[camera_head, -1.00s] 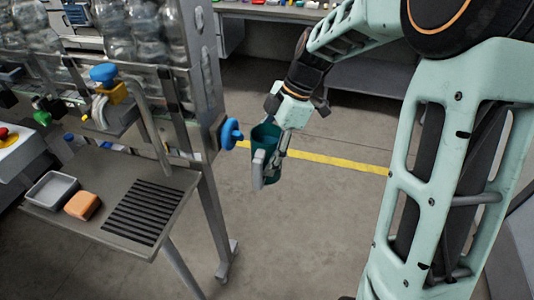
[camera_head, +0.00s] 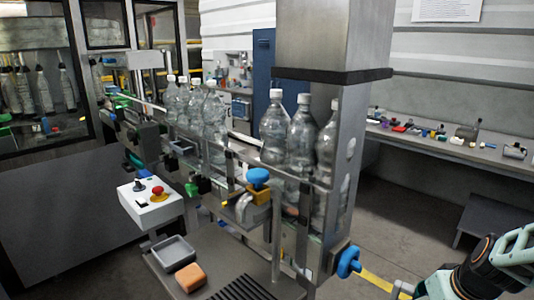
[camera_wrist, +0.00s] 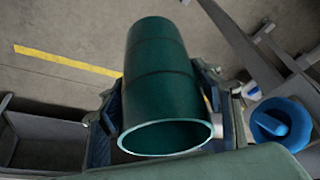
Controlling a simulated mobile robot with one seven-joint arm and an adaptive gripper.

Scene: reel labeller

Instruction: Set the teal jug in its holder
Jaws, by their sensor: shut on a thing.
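The teal jug (camera_wrist: 165,95) fills the middle of the wrist view, with its round open mouth toward the camera. My gripper (camera_wrist: 163,105) is shut on the jug, one finger along each side. In the head view, my gripper's end (camera_head: 405,288) just shows at the bottom right edge, and the jug is out of the frame. I cannot pick out the jug's holder for certain in either view.
A blue knob (camera_head: 348,262) juts from the frame near my gripper; it also shows in the wrist view (camera_wrist: 280,122). A side shelf carries a grey tray (camera_head: 174,251), an orange block (camera_head: 190,277) and a slatted grille (camera_head: 243,289). Clear bottles (camera_head: 275,128) stand behind rails.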

